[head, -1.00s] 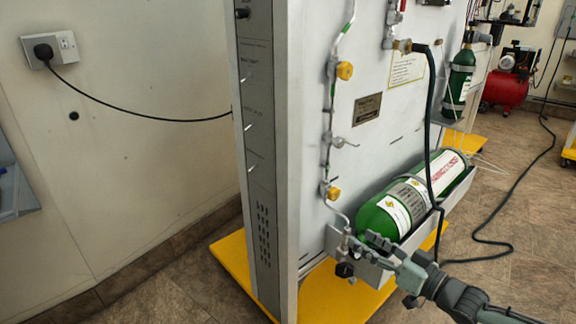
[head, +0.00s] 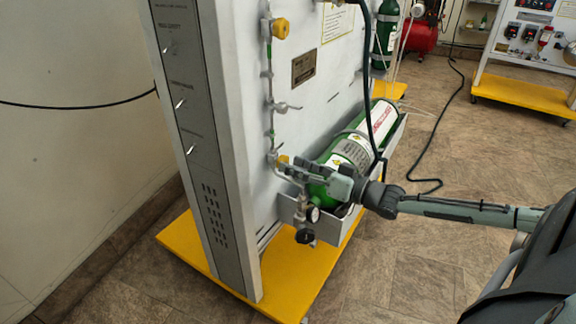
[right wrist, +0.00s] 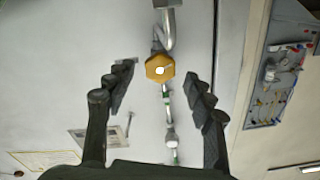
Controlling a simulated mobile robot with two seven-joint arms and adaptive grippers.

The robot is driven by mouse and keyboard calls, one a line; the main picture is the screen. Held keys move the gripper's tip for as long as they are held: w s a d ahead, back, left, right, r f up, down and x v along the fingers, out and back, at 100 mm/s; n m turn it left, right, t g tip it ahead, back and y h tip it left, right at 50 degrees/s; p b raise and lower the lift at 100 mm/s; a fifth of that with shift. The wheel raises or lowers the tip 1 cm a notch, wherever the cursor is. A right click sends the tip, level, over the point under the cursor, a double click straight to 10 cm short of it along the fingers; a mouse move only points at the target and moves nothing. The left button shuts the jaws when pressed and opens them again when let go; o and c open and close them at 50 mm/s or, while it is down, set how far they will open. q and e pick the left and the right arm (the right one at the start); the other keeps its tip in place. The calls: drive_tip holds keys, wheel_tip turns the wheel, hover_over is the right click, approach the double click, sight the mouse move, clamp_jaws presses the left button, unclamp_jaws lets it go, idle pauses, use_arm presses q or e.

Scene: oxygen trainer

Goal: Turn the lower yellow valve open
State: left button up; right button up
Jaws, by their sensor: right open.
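The lower yellow valve (head: 282,161) is a small knob on the thin vertical pipe of the grey panel, partly covered by my right gripper in the head view. In the right wrist view, the yellow valve (right wrist: 160,68) is a six-sided knob facing me, in line with the gap between the fingers. My right gripper (head: 290,172) is open at the valve, with one finger on each side in the wrist view (right wrist: 160,82). No contact with the knob is visible. My left gripper is not in view.
The upper yellow valve (head: 280,28) and a grey lever valve (head: 282,107) sit higher on the pipe. A green cylinder (head: 345,153) lies in a tray beside my gripper. A gauge (head: 313,214) and a black knob (head: 305,237) hang below. A black hose runs nearby.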

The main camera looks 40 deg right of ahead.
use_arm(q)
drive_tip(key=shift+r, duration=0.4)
use_arm(e)
drive_tip(key=shift+x, duration=1.25)
drive_tip(key=shift+c, duration=0.4)
drive_tip(key=c, duration=1.1)
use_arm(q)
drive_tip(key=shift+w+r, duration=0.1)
